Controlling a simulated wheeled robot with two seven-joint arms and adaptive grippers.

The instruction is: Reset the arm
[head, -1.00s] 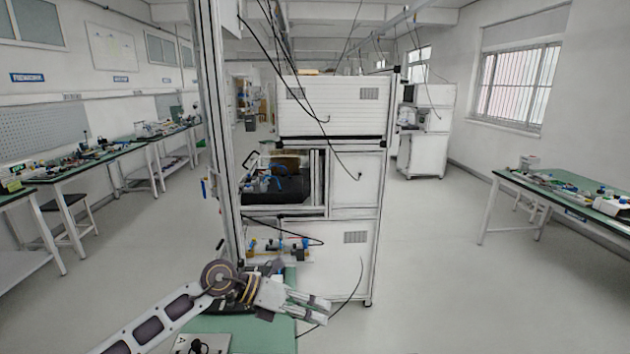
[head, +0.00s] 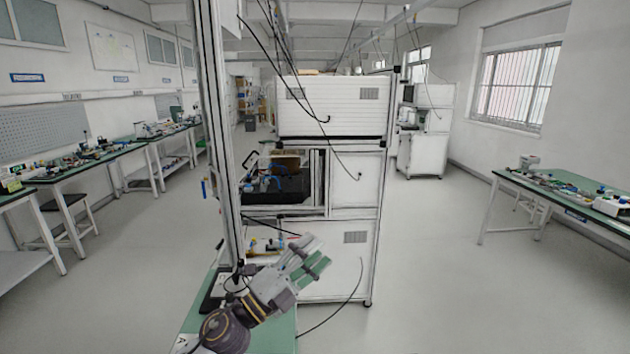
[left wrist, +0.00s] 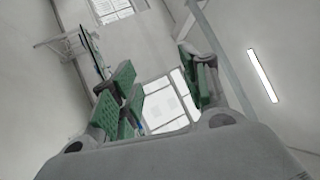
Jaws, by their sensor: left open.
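My left arm comes in low in the head view, its dark round wrist joint at the bottom. My left gripper (head: 312,256) points up and to the right, in front of the lower white cabinet. It is open, and a green pad shows on a finger. In the left wrist view the two green-padded fingers (left wrist: 165,88) stand apart with nothing between them but the room behind. My right arm and gripper are not in view.
A green-topped bench (head: 272,335) lies under the arm. A white machine cabinet (head: 345,245) with a dark open bay (head: 275,190) stands behind the gripper, beside a tall metal post (head: 222,130). Cables hang in front.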

